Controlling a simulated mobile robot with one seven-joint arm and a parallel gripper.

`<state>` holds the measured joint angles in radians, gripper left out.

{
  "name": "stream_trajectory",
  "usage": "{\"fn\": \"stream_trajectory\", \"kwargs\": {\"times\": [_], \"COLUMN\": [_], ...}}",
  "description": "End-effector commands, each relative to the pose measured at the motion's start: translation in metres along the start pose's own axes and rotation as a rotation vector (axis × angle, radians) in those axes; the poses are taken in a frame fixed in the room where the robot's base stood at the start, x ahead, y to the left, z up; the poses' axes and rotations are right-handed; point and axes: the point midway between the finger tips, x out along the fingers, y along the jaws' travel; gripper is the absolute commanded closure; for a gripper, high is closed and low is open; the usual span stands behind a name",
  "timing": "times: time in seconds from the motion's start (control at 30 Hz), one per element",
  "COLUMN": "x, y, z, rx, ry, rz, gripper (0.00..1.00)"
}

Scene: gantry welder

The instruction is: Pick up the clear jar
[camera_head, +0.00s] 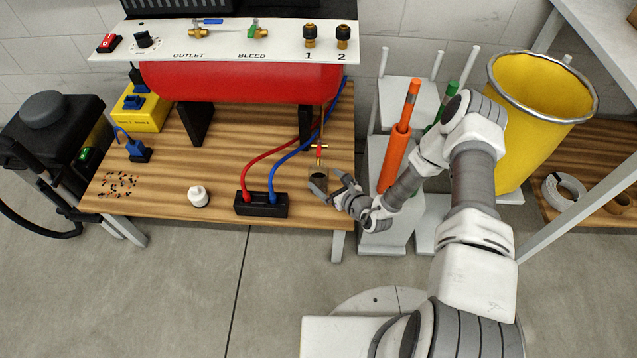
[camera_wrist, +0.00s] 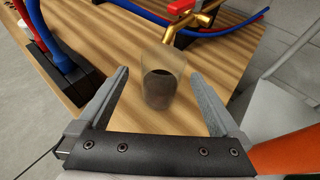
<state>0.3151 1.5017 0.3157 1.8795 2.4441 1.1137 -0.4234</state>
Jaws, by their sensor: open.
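The clear jar (camera_wrist: 161,85) stands upright on the wooden bench, with dark contents inside. In the wrist view it sits between the two spread fingers of my gripper (camera_wrist: 160,95), with a gap to each finger. In the head view the jar (camera_head: 319,181) is at the bench's front right, partly covered by my gripper (camera_head: 331,185). My gripper is open and empty. The brass pipe with a red valve (camera_wrist: 190,18) is just behind the jar, and its end overlaps the jar's top in the wrist view.
A black block (camera_head: 261,204) with red and blue hoses is left of the jar. An orange tube (camera_head: 393,160) and the yellow bin (camera_head: 525,110) are to the right. The bench front between bottle and block is clear.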

Motion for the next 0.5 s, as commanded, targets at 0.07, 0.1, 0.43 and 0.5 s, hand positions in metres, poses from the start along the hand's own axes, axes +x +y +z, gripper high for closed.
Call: {"fn": "stream_trajectory", "kwargs": {"times": [0.07,0.1,0.43,0.5], "x": [0.004,0.007,0.051,0.054], "y": [0.0,0.0,-0.003,-0.004], "z": [0.0,-0.001,0.002,0.003], "rx": [0.0,-0.001,-0.002,-0.001], "ry": [0.0,0.0,-0.002,-0.001], "rz": [0.001,0.001,0.002,0.001], "gripper": [0.0,0.0,0.0,0.0]}}
